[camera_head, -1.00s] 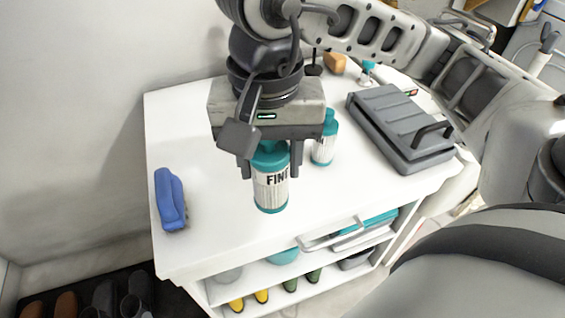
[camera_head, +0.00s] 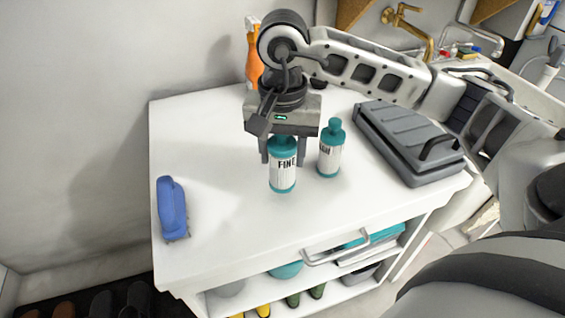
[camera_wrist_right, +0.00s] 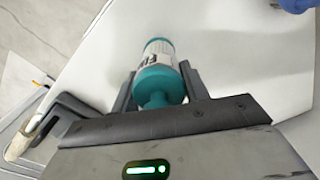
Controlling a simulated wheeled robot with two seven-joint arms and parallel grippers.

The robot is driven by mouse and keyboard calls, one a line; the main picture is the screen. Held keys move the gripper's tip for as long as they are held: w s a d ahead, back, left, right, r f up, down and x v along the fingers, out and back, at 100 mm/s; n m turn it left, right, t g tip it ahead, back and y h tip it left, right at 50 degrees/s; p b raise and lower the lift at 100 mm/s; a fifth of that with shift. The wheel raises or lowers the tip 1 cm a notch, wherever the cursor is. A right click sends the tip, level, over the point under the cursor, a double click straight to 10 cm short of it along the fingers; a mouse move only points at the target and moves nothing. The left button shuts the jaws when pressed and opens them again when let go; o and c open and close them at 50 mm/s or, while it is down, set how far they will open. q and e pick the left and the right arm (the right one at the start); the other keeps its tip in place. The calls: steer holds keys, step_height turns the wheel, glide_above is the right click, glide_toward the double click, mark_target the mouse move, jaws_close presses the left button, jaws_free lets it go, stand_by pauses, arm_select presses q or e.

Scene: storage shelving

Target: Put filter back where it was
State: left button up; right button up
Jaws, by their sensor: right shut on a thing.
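A white bottle with teal cap and base and a label reading "FINE" (camera_head: 284,181) is upright at the middle of the white cabinet top (camera_head: 215,135). My right gripper (camera_head: 284,158) is shut on its upper part from above. In the right wrist view the bottle (camera_wrist_right: 158,58) lies between the two fingers (camera_wrist_right: 158,82). I cannot tell whether its base touches the top. A similar teal and white bottle (camera_head: 330,152) stands just right of it, apart from it. No thing is clearly recognisable as a filter. My left gripper is not in view.
A blue tool (camera_head: 172,207) lies near the left edge. A grey case with a handle (camera_head: 408,143) lies at the right. An orange bottle (camera_head: 253,58) stands behind my right arm. Below are a drawer handle (camera_head: 335,246) and shelves with shoes. The top's left middle is clear.

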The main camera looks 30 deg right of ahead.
mark_target(283, 165)
steer(key=shift+w+d+f, duration=0.1)
steer(key=shift+w+f, duration=0.05)
steer(key=shift+f, duration=0.15)
steer(key=shift+w+d+f, duration=0.1)
steer(key=shift+w+f, duration=0.1)
steer(key=shift+f, duration=1.5)
steer(key=shift+f, duration=0.15)
steer(key=o, duration=1.1)
